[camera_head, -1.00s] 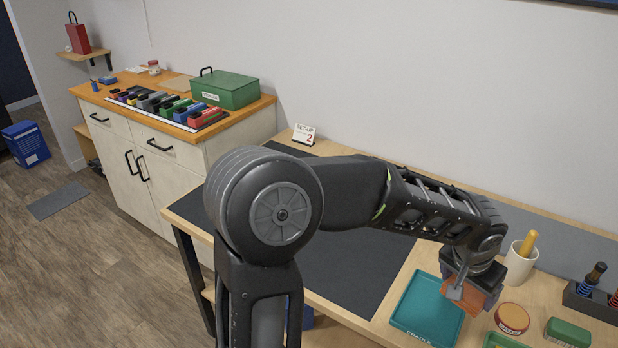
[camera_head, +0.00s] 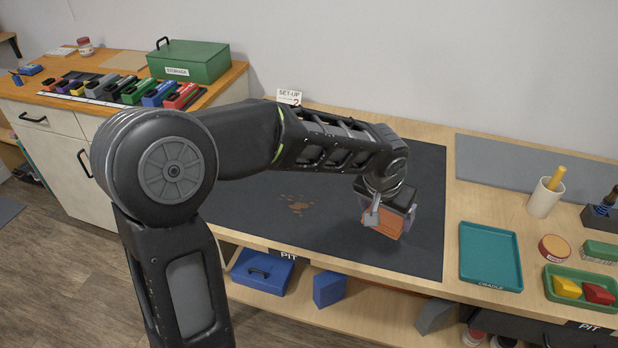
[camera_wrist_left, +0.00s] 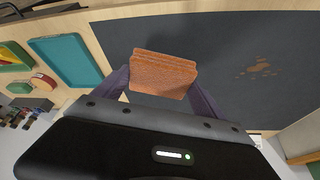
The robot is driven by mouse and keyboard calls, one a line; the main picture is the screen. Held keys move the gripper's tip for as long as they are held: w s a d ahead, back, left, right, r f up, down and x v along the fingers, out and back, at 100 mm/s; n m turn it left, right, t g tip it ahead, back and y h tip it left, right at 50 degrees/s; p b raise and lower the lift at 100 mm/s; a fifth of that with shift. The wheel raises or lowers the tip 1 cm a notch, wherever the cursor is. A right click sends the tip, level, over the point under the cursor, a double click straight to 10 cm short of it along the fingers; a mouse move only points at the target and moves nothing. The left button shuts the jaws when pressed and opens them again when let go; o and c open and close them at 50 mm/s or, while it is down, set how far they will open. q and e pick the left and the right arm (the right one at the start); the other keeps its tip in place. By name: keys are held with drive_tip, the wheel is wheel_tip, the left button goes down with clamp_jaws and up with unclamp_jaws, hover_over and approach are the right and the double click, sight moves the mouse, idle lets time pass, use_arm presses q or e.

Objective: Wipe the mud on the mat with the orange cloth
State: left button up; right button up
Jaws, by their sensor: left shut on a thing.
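The orange cloth (camera_head: 383,222) is folded and held in my left gripper (camera_head: 380,212), above the right part of the dark mat (camera_head: 340,160). In the wrist view the cloth (camera_wrist_left: 163,73) sits between the two fingers, which are shut on it. A patch of brown mud (camera_head: 298,205) lies on the mat, left of the gripper. The mud (camera_wrist_left: 258,69) also shows to the right in the wrist view, apart from the cloth. I cannot tell whether the cloth touches the mat. My right gripper is not in view.
A teal tray (camera_head: 490,256) lies right of the mat. A set-up sign (camera_head: 289,97) stands at the mat's back edge. The mat around the mud is clear.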

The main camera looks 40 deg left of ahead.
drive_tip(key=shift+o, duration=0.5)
use_arm(q)
drive_tip(key=shift+w+a, duration=0.1)
drive_tip(key=shift+a, duration=0.25)
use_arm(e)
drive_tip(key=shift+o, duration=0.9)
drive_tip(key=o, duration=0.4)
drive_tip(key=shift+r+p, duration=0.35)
use_arm(q)
drive_tip(key=w+a+f+n+y, duration=0.1)
drive_tip(key=w+a+f+n, duration=0.1)
drive_tip(key=a, duration=1.6)
drive_tip(key=shift+w+a+f+n+p, duration=0.2)
drive_tip(key=shift+n+p, duration=0.1)
drive_tip(key=shift+n, duration=0.5)
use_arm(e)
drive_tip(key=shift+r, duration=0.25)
